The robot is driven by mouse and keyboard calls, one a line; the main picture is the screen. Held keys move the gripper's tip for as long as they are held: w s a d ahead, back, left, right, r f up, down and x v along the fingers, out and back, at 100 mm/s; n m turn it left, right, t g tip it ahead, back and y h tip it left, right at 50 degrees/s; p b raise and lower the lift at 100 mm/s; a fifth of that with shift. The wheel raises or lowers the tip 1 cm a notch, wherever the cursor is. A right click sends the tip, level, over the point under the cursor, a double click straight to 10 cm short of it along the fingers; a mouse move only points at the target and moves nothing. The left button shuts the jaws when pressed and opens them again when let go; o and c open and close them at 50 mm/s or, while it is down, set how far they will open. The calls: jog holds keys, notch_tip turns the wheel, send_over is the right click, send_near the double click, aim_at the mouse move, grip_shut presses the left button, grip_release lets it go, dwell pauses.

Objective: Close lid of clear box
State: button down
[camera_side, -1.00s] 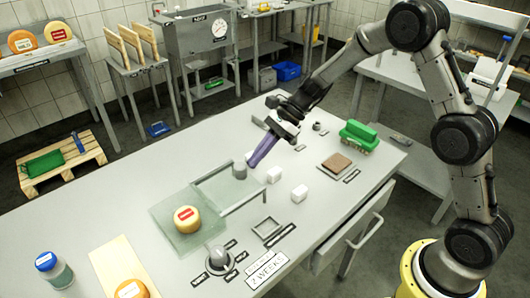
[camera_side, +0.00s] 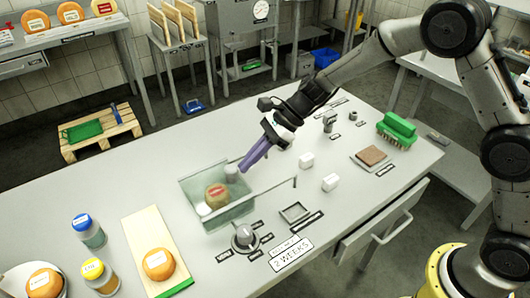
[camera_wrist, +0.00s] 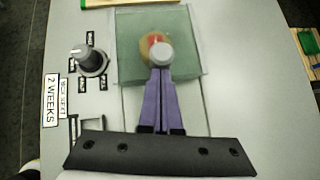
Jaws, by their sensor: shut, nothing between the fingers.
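The clear box (camera_side: 232,213) is greenish glass and stands on the table, left of the middle. An orange cheese wheel (camera_side: 216,194) with a red label sits inside. The lid's grey round knob (camera_side: 232,173) stands just right of and behind the cheese; in the wrist view the knob (camera_wrist: 161,54) overlaps it. The lid's clear pane is hard to make out. My gripper (camera_side: 244,168) has its purple fingers together and empty, with the tips right beside the knob. In the wrist view my gripper (camera_wrist: 160,72) points at the knob, seemingly touching it.
Thin rails (camera_side: 294,182) run right from the box. A board with another cheese (camera_side: 158,264) lies at the front left. Bottles (camera_side: 88,232) stand left of it.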

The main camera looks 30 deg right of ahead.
jog(key=shift+a, duration=0.4)
jog(key=shift+d, duration=0.1)
